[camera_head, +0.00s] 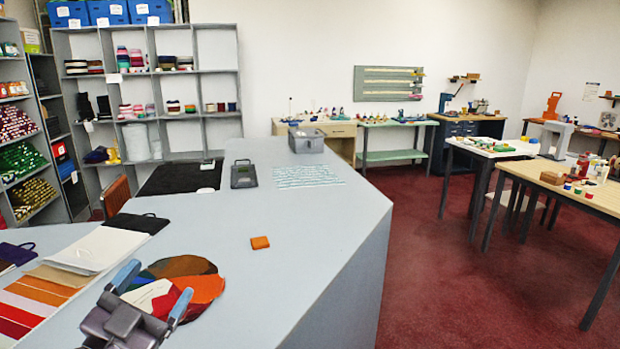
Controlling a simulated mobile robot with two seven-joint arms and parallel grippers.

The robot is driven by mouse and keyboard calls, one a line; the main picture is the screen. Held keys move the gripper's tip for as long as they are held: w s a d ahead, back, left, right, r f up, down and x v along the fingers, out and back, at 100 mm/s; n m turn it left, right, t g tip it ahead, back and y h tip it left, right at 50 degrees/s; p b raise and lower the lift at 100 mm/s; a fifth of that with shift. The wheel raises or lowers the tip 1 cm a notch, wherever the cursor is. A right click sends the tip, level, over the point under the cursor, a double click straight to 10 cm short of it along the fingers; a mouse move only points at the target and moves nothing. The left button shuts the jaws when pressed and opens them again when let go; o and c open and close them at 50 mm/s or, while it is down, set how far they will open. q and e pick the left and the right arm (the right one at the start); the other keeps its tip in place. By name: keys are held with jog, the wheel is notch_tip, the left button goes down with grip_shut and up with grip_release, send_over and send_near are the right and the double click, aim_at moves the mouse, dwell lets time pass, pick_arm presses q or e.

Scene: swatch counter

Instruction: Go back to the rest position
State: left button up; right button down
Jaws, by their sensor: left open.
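My left gripper (160,279) is in the lower left of the head view, above the grey counter (290,215). Its two blue-grey fingers are spread apart, with nothing seen held between them. A round patch of coloured swatches (205,290), in orange, brown, green, red and white, lies behind and beside the fingers, partly hidden by them. My right gripper is not in view.
A striped swatch strip (30,303) and white sheets (97,249) lie at the left. Farther back are a dark device (243,174), a grey box (306,140), a black mat (181,178) and a patterned sheet (306,176). The counter's middle and right are mostly clear.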

pick_arm(q)
jog(key=s+a+f+n+g+y, duration=0.3)
jog(key=s+f+n+g+y, duration=0.15)
jog(key=f, duration=0.45)
jog(key=s+a+f+n+g+y, duration=0.4)
jog(key=f+y, duration=0.1)
jog(key=f, duration=0.4)
jog(key=s+d+f+g+h, duration=0.1)
jog(key=s+f+g, duration=0.35)
jog(key=s, duration=0.35)
jog(key=s+d+f+g+h, duration=0.1)
jog(key=s+f+g, duration=0.35)
jog(key=s, duration=0.25)
jog(key=w+f+t+b, duration=0.3)
jog(key=f+t, duration=0.1)
jog(key=f, duration=0.5)
jog(key=w+f+t+b, duration=0.3)
jog(key=w+f+b, duration=0.1)
jog(key=f, duration=0.5)
jog(key=shift+w+t+h, duration=0.2)
jog(key=shift+t+h, duration=0.15)
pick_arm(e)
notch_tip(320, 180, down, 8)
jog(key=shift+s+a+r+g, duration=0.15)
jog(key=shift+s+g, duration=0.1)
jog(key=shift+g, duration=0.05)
pick_arm(q)
jog(key=shift+d+m, duration=0.1)
jog(key=shift+m, duration=0.15)
